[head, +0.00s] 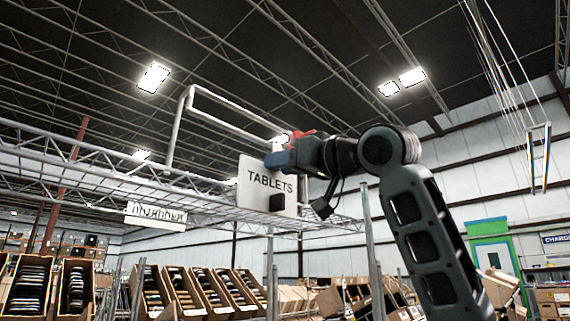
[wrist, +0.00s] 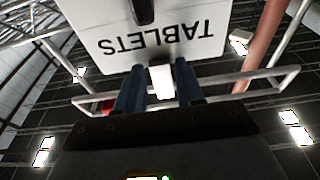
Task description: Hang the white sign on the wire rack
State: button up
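The white sign (head: 264,174) reads TABLETS and has a small black block low on its face. In the head view my gripper (head: 279,160) is at its top edge. In the wrist view the sign (wrist: 155,30) shows upside down, and the blue fingers (wrist: 160,75) stand at its edge, with a pale piece between them that looks like part of the sign. The gripper appears shut on it. The wire rack (head: 75,177) reaches in from the left, and the sign overlaps its right part in the picture. Contact between sign and rack cannot be told.
A white pipe frame (head: 176,128) rises above the rack. Another sign (head: 155,213) hangs from the rack to the left. Tilted cartons (head: 153,291) with goods stand below. A grey post (head: 370,240) stands right of the sign. The space above the sign is open.

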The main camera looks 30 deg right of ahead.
jog(key=o, duration=0.3)
jog(key=b+v, duration=0.2)
jog(key=v, duration=0.5)
jog(key=shift+s, duration=0.4)
jog(key=shift+d+f, duration=0.15)
jog(key=shift+f, duration=0.05)
